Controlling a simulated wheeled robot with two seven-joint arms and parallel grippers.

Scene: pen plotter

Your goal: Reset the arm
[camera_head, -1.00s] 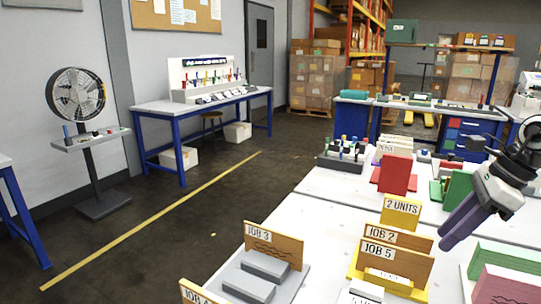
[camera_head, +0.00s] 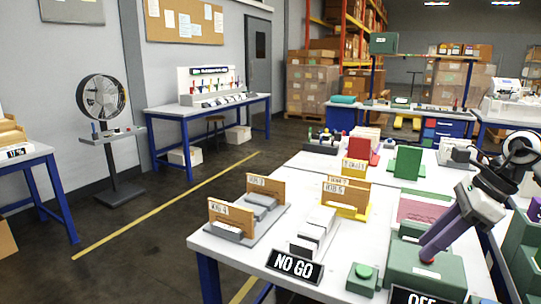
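My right gripper (camera_head: 440,238) comes in from the right with purple fingers pointing down and left. Its fingertips are at the top of a green box-shaped device (camera_head: 400,270) on the near right of the table. A reddish piece (camera_head: 430,251) shows at the fingertips; I cannot tell whether the fingers hold it or only touch it. The finger gap is not clear. The device has a pale label on top, partly behind the fingers. No separate plotter arm can be made out. My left gripper is not in view.
The white table (camera_head: 225,247) holds a NO GO sign (camera_head: 295,267), a green button box (camera_head: 364,279), an OFF sign (camera_head: 420,297) and a grey tray with job cards (camera_head: 265,188). A yellow holder (camera_head: 350,200) and an upright green board (camera_head: 407,162) stand farther back.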

